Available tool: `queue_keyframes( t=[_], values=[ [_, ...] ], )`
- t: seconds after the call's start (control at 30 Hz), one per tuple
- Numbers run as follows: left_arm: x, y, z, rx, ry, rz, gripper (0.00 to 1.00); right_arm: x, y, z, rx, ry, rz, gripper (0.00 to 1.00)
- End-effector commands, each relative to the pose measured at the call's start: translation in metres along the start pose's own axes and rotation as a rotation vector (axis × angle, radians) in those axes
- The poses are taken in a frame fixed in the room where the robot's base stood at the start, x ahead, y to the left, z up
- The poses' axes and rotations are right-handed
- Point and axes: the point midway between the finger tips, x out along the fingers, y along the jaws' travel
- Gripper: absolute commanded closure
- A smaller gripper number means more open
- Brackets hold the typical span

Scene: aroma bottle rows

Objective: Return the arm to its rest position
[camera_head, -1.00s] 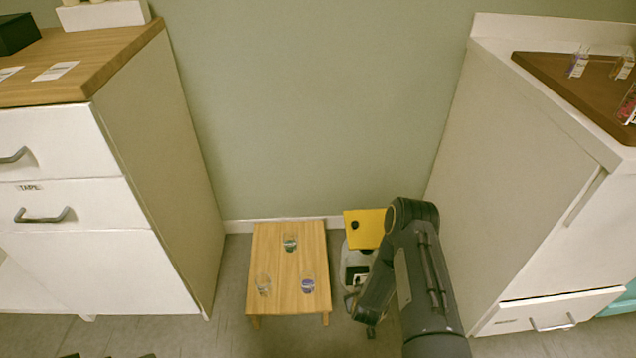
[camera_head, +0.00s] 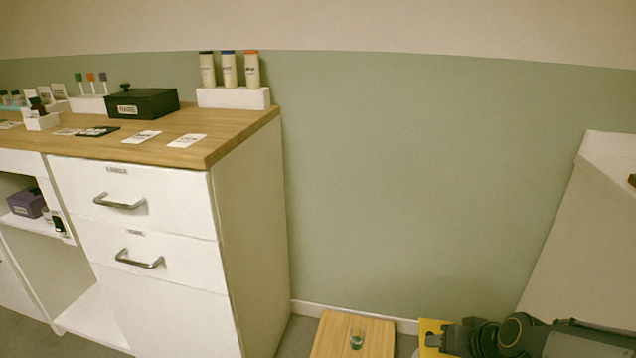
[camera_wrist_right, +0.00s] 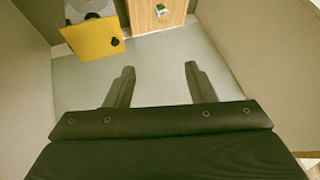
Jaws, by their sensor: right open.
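My right arm (camera_head: 570,338) shows at the bottom right of the head view, bent low in front of the pale side of a cabinet. My left arm and gripper are not in view.
A small wooden table (camera_head: 335,338) with a glass (camera_head: 356,337) stands low at the bottom. A yellow panel (camera_wrist_right: 90,38) is close to it. A wood-topped cabinet (camera_head: 262,225) stands left, bearing bottles (camera_head: 229,70) and a black box (camera_head: 142,103). The wall between is clear.

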Motion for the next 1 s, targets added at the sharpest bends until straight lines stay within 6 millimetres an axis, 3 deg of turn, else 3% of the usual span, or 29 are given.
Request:
queue_keyframes(
  t=[0.03,0.2,0.4,0.63,1.0],
  values=[
    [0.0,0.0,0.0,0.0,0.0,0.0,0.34,-0.028,-0.01,0.008,-0.001,0.002,-0.021,0.5],
    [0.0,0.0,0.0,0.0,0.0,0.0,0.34,-0.089,-0.032,0.051,0.004,-0.045,-0.068,0.5],
    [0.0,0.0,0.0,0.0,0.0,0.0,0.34,-0.127,-0.043,0.096,0.004,-0.085,-0.087,0.5],
    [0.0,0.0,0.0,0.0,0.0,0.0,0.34,-0.152,-0.047,0.141,0.005,-0.12,-0.09,0.5],
    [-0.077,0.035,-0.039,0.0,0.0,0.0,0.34,-0.227,-0.075,0.093,0.007,-0.127,-0.09,0.5]
  ],
)
